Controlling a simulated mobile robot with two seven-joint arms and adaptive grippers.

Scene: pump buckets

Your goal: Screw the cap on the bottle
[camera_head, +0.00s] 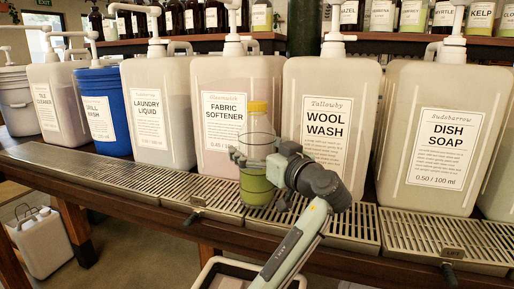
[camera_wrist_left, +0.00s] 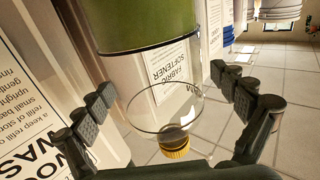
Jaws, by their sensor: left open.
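A clear bottle (camera_head: 256,128) with green liquid in its lower part stands upright on the metal drip grating in front of the fabric softener jug. A yellow cap (camera_head: 257,106) sits at its top; I cannot tell how tightly it is on. My left gripper (camera_head: 262,158) is at the bottle's middle, its fingers on either side. In the left wrist view the fingers (camera_wrist_left: 162,82) are spread with the bottle (camera_wrist_left: 150,30) between them, and gaps show beside it. The yellow cap (camera_wrist_left: 174,147) shows there beyond the bottle's clear upper part. My right gripper is not in view.
Large pump jugs line the back, including fabric softener (camera_head: 265,80), wool wash (camera_head: 357,90) and dish soap (camera_head: 410,90). The drip grating (camera_head: 420,237) runs along the shelf's front. A white-rimmed bin (camera_head: 210,268) stands below. Shelves of bottles are behind.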

